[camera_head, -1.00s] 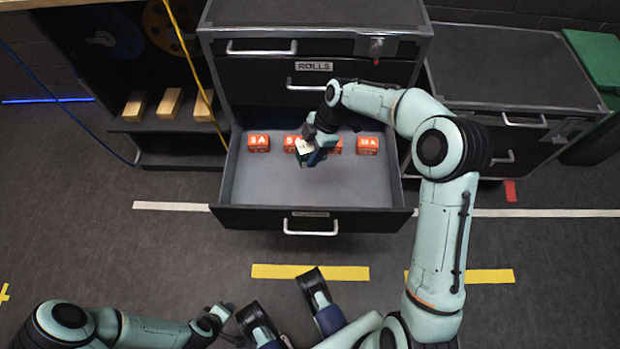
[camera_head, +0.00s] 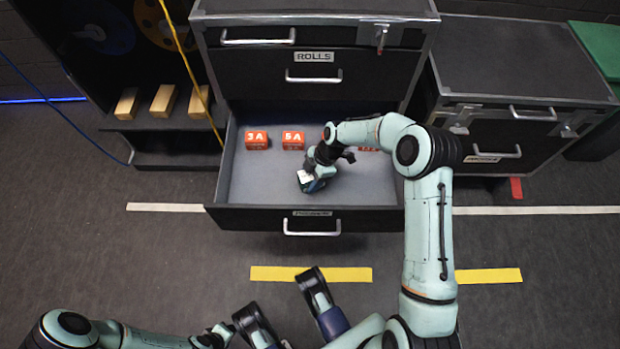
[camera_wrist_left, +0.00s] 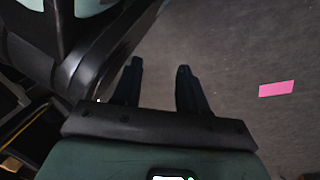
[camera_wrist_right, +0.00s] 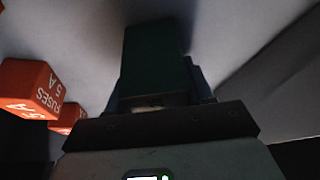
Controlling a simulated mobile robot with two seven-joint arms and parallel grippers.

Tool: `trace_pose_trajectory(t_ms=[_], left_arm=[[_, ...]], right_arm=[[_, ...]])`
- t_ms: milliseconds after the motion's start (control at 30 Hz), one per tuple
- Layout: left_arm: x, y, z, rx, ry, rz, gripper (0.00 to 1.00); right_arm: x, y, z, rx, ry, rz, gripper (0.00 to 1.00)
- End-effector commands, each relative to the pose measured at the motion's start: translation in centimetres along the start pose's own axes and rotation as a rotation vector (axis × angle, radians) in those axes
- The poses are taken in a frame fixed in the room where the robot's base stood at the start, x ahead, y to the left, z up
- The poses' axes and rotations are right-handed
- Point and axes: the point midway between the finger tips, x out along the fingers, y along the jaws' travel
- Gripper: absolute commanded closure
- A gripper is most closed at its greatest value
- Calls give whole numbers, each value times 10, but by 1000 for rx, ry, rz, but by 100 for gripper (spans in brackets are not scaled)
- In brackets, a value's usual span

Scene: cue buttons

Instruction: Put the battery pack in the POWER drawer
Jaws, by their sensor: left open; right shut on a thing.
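The battery pack (camera_head: 306,182), dark teal with a white patch, is inside the open drawer (camera_head: 245,215), towards its front. My right gripper (camera_head: 316,168) is shut on it from above; in the right wrist view the dark green pack (camera_wrist_right: 155,60) fills the space between the fingers. Whether the pack touches the drawer floor I cannot tell. The label (camera_head: 312,213) on the open drawer's front is too small to read. My left gripper (camera_wrist_left: 160,75) is open and empty above the dark floor.
Red fuse boxes stand along the drawer's back: 3 A (camera_head: 257,141), 5 A (camera_head: 293,140), another partly behind my right arm (camera_head: 368,149). The ROLLS drawer (camera_head: 270,74) above is shut. A lower cabinet (camera_head: 520,60) stands right. Gold blocks (camera_head: 163,101) lie on a left shelf. The drawer's left front is clear.

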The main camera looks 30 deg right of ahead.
Motion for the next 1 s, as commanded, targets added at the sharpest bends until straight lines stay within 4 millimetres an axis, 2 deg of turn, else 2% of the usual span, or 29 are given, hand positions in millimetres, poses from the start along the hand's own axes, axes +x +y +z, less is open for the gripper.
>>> trace_pose_trajectory(t_ms=[367, 400, 433, 467, 800, 867, 1000], left_arm=[[2, -2, 2, -3, -9, -4, 57], [2, -2, 3, -3, -9, -4, 57], [1, -2, 3, -3, -9, -4, 57], [1, -2, 3, -3, -9, -4, 57], [-1, 0, 1, -1, -2, -1, 57], [-3, 2, -2, 2, 6, 3, 57], [-12, 10, -11, 11, 39, 18, 57]], right_arm=[[2, 1, 1, 0, 0, 2, 87], [2, 0, 1, 0, 0, 1, 36], [2, 0, 1, 0, 0, 1, 26], [2, 0, 1, 0, 0, 1, 23], [-1, 0, 0, -1, 0, 2, 23], [-7, 1, 0, 0, -1, 4, 23], [-33, 1, 0, 1, -2, 6, 23]])
